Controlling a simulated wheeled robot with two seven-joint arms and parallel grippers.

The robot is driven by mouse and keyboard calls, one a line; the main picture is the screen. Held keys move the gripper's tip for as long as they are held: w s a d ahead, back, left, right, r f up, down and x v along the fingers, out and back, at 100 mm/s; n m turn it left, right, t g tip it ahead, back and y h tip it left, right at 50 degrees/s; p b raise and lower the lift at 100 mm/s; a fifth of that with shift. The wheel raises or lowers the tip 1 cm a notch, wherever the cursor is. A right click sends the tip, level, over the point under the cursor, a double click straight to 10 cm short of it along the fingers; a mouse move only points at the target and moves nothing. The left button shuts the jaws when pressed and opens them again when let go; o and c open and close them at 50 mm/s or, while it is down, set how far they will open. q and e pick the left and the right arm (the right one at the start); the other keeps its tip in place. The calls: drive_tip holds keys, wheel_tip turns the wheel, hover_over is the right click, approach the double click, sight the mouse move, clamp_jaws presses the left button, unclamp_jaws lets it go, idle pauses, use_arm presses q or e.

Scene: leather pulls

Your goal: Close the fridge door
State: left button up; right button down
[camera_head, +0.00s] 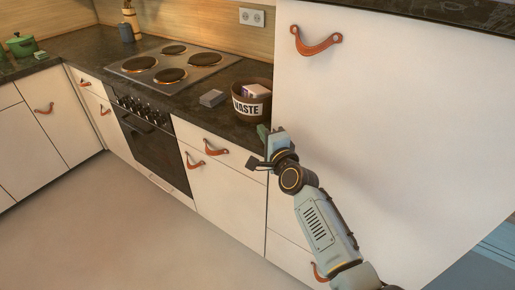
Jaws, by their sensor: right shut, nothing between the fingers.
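The large white panel (390,130) filling the right side looks like the fridge door. A reddish-brown leather pull (316,43) sits near its top left corner. I cannot tell clearly how far the door stands open. My right gripper (264,141) is shut and empty. It is by the left edge of the panel, in front of the counter's end, well below the pull, and I cannot tell whether it touches the panel. My right arm hides part of the panel's lower left. My left gripper is not in view.
A brown waste bin (252,101) and a small grey box (212,98) stand on the dark counter beside the panel. A hob (172,64) is above an oven (150,140). White drawers (222,200) with leather pulls line the counter. The floor (130,235) at left is clear.

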drive_tip(key=s+a+p, duration=0.1)
drive_tip(key=s+a, duration=0.5)
drive_tip(key=s, duration=0.3)
drive_tip(key=s+d+f+n+g+h, duration=0.1)
drive_tip(key=s+d+f+n+g, duration=0.4)
drive_tip(key=f, duration=0.7)
drive_tip(key=s+d+f+h, duration=0.2)
drive_tip(key=s+d+f, duration=0.2)
drive_tip(key=s+f, duration=0.6)
drive_tip(key=s+d+f+n+g+h, duration=0.1)
drive_tip(key=s+d+f+n+g, duration=0.25)
drive_tip(key=f, duration=1.05)
drive_tip(key=s+d+f+n+g+h, duration=0.1)
drive_tip(key=s+d+f, duration=0.3)
drive_tip(key=s, duration=0.7)
drive_tip(key=s+d+f+n+g+h, duration=0.1)
drive_tip(key=s+d+f+n+g, duration=0.2)
drive_tip(key=s+d, duration=0.6)
drive_tip(key=s+d+f+n+g+h, duration=0.1)
drive_tip(key=s+d+f, duration=0.5)
drive_tip(key=s, duration=0.7)
drive_tip(key=shift+s+d+f+n+g+h, duration=0.15)
drive_tip(key=shift+d+f+n+g+h, duration=0.25)
drive_tip(key=shift+f+n+g, duration=0.4)
drive_tip(key=shift+r, duration=0.1)
